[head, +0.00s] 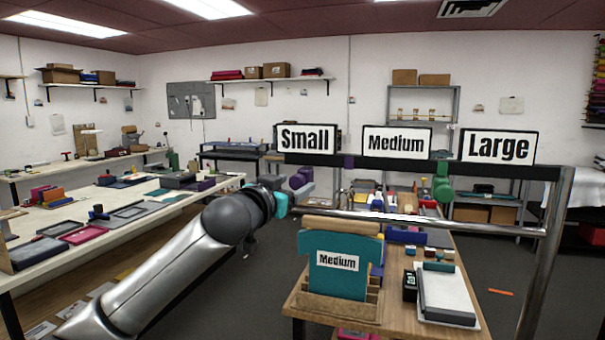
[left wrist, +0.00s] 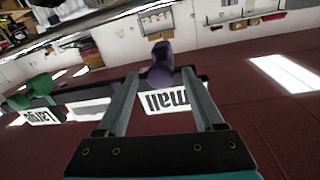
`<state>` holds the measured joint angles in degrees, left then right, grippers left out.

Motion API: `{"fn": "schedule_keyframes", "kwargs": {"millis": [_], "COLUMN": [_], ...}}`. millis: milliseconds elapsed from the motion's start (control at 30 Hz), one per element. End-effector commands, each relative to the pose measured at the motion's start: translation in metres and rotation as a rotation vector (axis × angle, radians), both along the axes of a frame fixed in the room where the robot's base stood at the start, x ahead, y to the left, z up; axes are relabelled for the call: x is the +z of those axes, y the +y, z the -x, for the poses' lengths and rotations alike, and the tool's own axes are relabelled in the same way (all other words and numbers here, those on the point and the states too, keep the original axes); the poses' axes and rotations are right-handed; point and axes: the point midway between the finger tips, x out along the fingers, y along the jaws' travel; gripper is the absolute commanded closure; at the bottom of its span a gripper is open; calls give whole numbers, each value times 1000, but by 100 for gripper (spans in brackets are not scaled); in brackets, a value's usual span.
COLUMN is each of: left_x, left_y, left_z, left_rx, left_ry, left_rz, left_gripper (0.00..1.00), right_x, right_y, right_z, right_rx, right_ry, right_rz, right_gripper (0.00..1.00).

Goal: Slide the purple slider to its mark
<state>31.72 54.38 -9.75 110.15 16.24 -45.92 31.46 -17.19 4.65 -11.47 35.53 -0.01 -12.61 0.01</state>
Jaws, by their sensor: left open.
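The purple slider (head: 301,178) hangs at the left end of the dark rail (head: 400,162), below the "Small" sign (head: 306,138). A small purple patch (head: 348,161) shows on the rail between the "Small" and "Medium" signs; I cannot tell for sure whether it is the mark. My left gripper (head: 298,190) is at the slider, its teal body just below and left of it. In the left wrist view the open fingers (left wrist: 160,76) point at the purple slider (left wrist: 161,62), which appears between their tips; contact is unclear. My right gripper is not in view.
A green slider (head: 441,183) hangs farther right on the rail, near the "Medium" (head: 396,141) and "Large" (head: 497,147) signs. A metal bar (head: 420,220) crosses below. Under it, a wooden table (head: 400,325) holds a teal "Medium" piece (head: 325,262) and several boxes.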

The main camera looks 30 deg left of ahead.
Motion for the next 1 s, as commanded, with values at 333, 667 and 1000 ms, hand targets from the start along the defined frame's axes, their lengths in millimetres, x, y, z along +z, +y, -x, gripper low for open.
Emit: {"fn": "schedule_keyframes", "kwargs": {"millis": [333, 667, 1000], "left_x": [1, 0, 0], "left_y": [6, 7, 7], "left_z": [-40, -51, -51], "left_rx": [1, 0, 0], "left_ry": [0, 0, 0], "left_rz": [2, -1, 0], "left_gripper": [31, 31, 48], "right_x": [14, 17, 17], "right_y": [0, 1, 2], "right_z": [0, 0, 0], "right_rx": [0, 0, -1], "right_ry": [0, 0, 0], "right_rz": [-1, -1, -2], "right_gripper": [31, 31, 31]}}
